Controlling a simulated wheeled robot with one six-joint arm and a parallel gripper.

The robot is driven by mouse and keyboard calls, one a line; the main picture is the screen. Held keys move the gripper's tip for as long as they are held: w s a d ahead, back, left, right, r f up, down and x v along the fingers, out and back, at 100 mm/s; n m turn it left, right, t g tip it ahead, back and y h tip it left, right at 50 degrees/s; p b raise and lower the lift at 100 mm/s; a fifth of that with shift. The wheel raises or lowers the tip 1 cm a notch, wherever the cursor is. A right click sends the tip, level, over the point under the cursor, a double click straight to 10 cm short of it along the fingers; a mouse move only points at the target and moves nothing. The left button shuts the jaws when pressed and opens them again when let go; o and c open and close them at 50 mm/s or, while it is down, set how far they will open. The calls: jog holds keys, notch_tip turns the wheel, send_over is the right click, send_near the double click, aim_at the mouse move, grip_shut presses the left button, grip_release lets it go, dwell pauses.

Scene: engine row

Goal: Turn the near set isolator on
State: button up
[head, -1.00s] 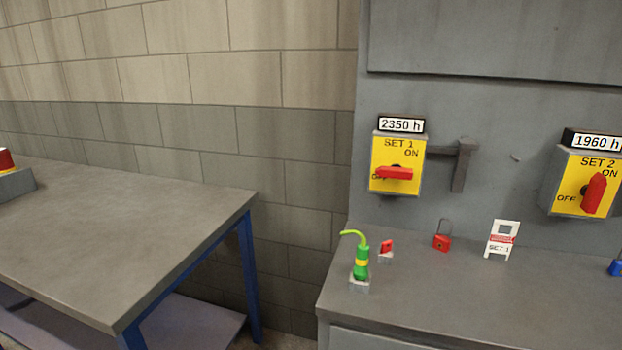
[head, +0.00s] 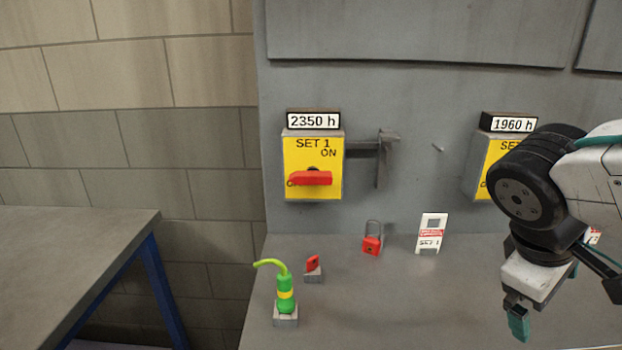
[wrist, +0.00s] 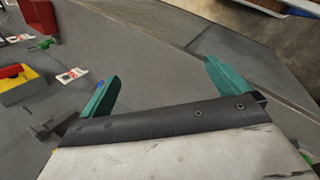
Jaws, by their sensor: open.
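The SET 1 isolator (head: 313,155) is a yellow box on the grey panel in the head view. Its red handle (head: 311,178) lies horizontal, over the OFF lettering at the left; ON is at the upper right. The SET 2 isolator (head: 484,165) stands to the right; my arm hides most of it, including its handle. My gripper (head: 518,322) hangs over the grey ledge, low and right of SET 1, pointing down and touching neither isolator. The wrist view shows its teal fingers (wrist: 162,76) wide apart with nothing between. A yellow box with a red handle (wrist: 12,72) also shows there.
On the ledge (head: 360,310) are a green hooked tool (head: 286,290), a small red piece on a block (head: 313,266), a red padlock (head: 372,244) and a white SET 1 tag (head: 431,235). A grey bracket (head: 384,160) sticks out right of SET 1. A table (head: 75,235) stands left.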

jog(key=w+r+n+t+h, duration=0.2)
jog(key=w+n+t+h, duration=0.15)
jog(key=w+n, duration=0.45)
jog(key=n+t+y, duration=0.8)
jog(key=n+t, duration=0.6)
jog(key=n, duration=0.8)
send_near(310, 181)
jog(key=w, duration=0.2)
jog(key=shift+g, duration=0.25)
jog(key=w, duration=0.7)
jog(key=shift+w+d+r, duration=0.25)
jog(key=shift+w+d, duration=0.05)
jog(key=shift+w, duration=0.05)
jog(key=c, duration=0.8)
